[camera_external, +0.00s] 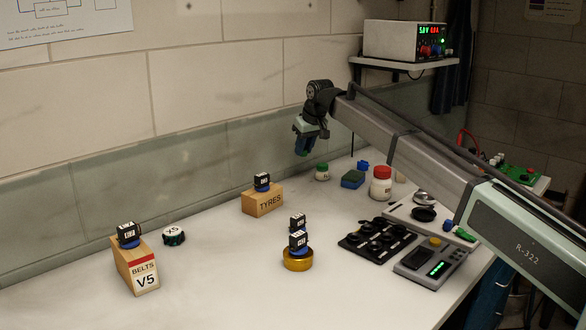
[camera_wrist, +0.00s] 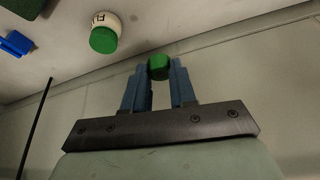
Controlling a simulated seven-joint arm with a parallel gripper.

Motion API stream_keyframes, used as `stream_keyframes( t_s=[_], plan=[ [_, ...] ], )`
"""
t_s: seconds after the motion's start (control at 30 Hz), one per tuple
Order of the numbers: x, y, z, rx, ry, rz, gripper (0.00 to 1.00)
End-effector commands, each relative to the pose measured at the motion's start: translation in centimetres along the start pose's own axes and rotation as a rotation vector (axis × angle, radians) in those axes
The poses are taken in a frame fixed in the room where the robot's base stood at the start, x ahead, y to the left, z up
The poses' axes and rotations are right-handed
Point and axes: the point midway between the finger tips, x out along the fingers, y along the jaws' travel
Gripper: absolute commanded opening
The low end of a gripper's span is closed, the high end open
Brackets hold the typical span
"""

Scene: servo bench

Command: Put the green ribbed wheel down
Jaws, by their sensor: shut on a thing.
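My gripper (camera_external: 302,148) is raised above the back of the bench in the external view, with its blue fingers pointing down. In the wrist view my gripper (camera_wrist: 159,84) is shut on the green ribbed wheel (camera_wrist: 158,67), which shows between the two blue fingertips. Its ribs are too small to make out. The wheel is hard to pick out in the external view. It is held clear of the bench top (camera_external: 215,285).
A white jar with a green lid (camera_external: 322,172) stands near below my gripper. A TYRES block (camera_external: 263,202), a BELTS block (camera_external: 138,270), an X5 piece (camera_external: 174,237), a yellow round base (camera_external: 298,260) and a black tray (camera_external: 376,240) stand about.

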Motion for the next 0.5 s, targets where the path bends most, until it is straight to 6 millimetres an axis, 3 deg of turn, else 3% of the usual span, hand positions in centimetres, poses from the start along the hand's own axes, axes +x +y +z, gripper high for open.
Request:
stream_keyframes(
  t_s=[0.27,0.5],
  plan=[
    [-1.7,10.9,1.6,0.106,0.011,0.045,0.0],
    [-4.3,19.7,6.7,0.204,0.025,0.085,0.0]
  ],
)
